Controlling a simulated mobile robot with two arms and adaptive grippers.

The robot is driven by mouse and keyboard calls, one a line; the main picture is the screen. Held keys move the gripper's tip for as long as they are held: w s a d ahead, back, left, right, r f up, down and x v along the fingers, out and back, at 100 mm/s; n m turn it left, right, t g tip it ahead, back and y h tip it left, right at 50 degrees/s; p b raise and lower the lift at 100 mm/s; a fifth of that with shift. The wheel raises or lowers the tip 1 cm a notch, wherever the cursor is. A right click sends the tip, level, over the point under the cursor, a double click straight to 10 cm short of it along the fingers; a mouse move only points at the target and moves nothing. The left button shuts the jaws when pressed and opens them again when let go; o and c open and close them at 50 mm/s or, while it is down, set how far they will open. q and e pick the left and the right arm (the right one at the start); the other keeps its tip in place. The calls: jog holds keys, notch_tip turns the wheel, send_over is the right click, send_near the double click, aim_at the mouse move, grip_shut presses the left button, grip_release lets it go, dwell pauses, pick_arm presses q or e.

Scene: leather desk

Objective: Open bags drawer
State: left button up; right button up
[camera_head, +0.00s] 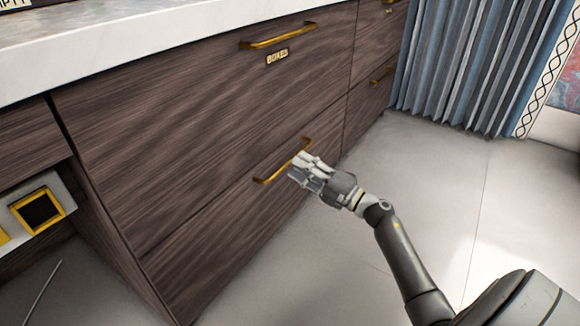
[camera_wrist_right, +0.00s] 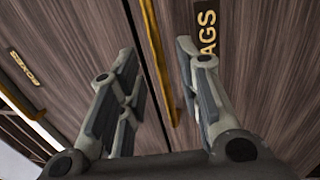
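The bags drawer (camera_head: 215,245) is the lower dark wood drawer, and its front looks flush with the cabinet. Its gold bar handle (camera_head: 270,178) is partly covered by my right gripper (camera_head: 298,170). In the right wrist view the label (camera_wrist_right: 206,30) reads "AGS", its first letter hidden behind a finger. There the gold handle (camera_wrist_right: 158,62) runs between the two spread fingers of my right gripper (camera_wrist_right: 157,50), closer to the right-hand finger. The gripper is open, and I cannot tell whether it touches the bar. My left gripper is not in view.
The boxes drawer (camera_head: 200,110) above is shut, with a gold handle (camera_head: 280,36) and a label (camera_head: 277,56). A pale countertop (camera_head: 130,38) overhangs it. Blue curtains (camera_head: 460,65) hang at the right. The floor (camera_head: 430,190) beside the cabinet is clear.

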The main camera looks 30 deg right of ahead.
aim_at(291, 159)
jog(key=shift+b+x, duration=0.55)
jog(key=shift+x, duration=1.35)
grip_shut()
